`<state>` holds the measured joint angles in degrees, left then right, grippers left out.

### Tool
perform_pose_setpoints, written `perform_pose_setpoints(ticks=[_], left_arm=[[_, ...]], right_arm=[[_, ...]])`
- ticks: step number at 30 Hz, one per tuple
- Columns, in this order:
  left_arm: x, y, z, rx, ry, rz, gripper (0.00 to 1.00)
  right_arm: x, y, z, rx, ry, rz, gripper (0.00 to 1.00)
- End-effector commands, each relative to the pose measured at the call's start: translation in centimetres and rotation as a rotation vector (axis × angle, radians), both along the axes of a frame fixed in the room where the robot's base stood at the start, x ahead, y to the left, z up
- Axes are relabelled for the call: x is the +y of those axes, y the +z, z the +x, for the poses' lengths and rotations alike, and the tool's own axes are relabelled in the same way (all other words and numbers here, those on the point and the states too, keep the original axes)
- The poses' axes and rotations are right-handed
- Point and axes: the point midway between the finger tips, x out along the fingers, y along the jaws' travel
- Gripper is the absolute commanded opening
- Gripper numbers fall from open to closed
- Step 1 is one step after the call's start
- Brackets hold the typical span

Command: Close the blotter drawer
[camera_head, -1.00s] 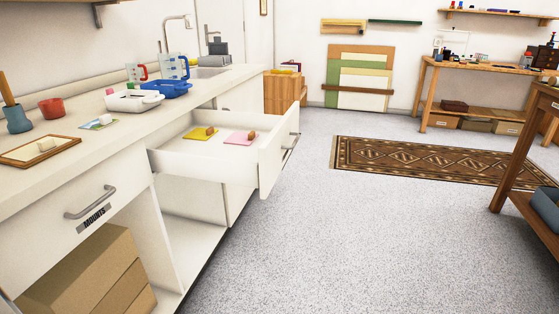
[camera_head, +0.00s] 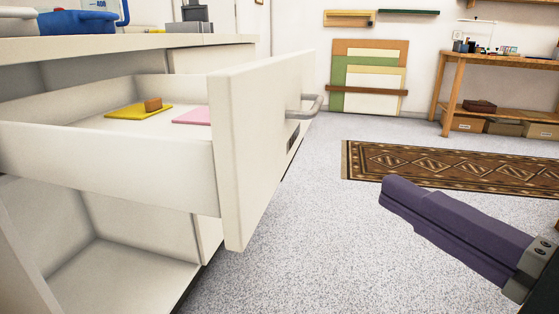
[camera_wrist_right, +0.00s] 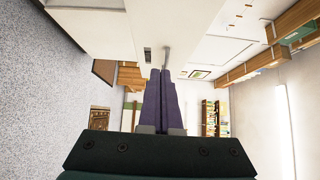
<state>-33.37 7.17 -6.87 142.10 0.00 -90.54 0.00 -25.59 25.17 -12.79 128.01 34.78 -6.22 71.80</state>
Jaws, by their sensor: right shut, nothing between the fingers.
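The blotter drawer (camera_head: 262,135) is white and stands pulled out from the counter in the head view. A yellow pad (camera_head: 139,111) with a small brown block (camera_head: 153,104) and a pink pad (camera_head: 191,116) lie inside it. A grey bar handle (camera_head: 310,104) is on its front. My right gripper (camera_head: 384,190) has purple fingers, shut and empty, to the right of the drawer front and apart from it. In the right wrist view the shut fingers (camera_wrist_right: 160,72) point toward the drawer front and handle (camera_wrist_right: 166,56). My left gripper is not in view.
The white counter (camera_head: 130,45) is above the drawer, with an open shelf (camera_head: 140,275) below. Clear speckled floor (camera_head: 330,235) lies right of the drawer. A patterned rug (camera_head: 450,165) and a wooden workbench (camera_head: 500,58) are farther back.

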Motion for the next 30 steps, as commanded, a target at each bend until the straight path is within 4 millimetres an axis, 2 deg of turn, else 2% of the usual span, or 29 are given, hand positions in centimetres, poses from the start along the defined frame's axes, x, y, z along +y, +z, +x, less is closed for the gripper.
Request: perform_pose_setpoints(ticks=[13,16,21,30], left_arm=[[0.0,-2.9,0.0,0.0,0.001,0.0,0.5],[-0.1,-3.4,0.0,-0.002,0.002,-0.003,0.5],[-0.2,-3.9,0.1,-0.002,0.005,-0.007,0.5],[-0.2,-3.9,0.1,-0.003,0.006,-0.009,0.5]], right_arm=[[4.2,-0.1,7.9,-0.005,0.002,0.001,0.0],[5.8,-0.1,8.2,-0.002,0.002,0.003,0.0],[7.3,-0.1,8.6,0.0,0.001,-0.001,0.0],[7.7,0.0,8.7,0.0,0.001,-0.004,0.0]])
